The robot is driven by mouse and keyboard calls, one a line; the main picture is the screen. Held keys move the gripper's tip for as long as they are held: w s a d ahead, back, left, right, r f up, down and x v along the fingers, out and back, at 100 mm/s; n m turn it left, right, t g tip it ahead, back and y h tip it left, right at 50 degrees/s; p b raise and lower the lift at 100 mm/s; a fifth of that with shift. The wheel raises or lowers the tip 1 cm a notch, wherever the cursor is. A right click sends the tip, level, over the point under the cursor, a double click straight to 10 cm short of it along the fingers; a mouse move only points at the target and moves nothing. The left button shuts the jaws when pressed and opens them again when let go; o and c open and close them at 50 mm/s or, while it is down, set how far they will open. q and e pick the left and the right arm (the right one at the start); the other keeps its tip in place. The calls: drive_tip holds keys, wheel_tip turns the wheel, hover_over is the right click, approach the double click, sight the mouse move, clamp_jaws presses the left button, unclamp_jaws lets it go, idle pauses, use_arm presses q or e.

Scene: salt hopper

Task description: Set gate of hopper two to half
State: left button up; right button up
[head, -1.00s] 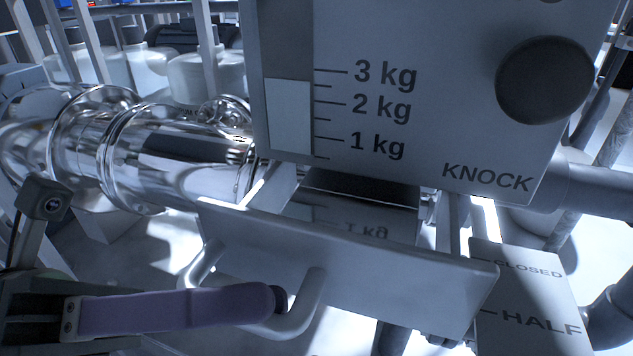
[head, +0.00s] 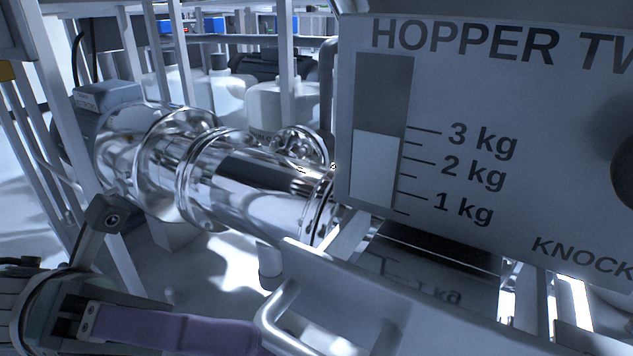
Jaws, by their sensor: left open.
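Hopper two's grey front panel (head: 450,105) fills the right side, with part of its "HOPPER TW" label, a kg scale and a sight window (head: 376,165). The pale fill stands slightly below the 3 kg mark. Below it is the gate's grey front plate (head: 345,285) with a bent metal bar handle (head: 275,312). My left gripper (head: 185,275) is open at the lower left. Its purple finger reaches the left side of the handle; I cannot tell whether they touch. The gate's position marks are out of view. My right gripper is not in view.
A shiny metal pipe (head: 245,185) with flanges runs behind the gate, left of the panel. A dark round knock knob (head: 625,155) is cut by the right edge. White containers (head: 275,108) and upright grey posts stand behind. Pale floor shows below the pipe.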

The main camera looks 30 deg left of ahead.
use_arm(q)
drive_tip(key=v, duration=0.5)
drive_tip(key=shift+s+a, duration=0.2)
drive_tip(key=shift+a, duration=0.1)
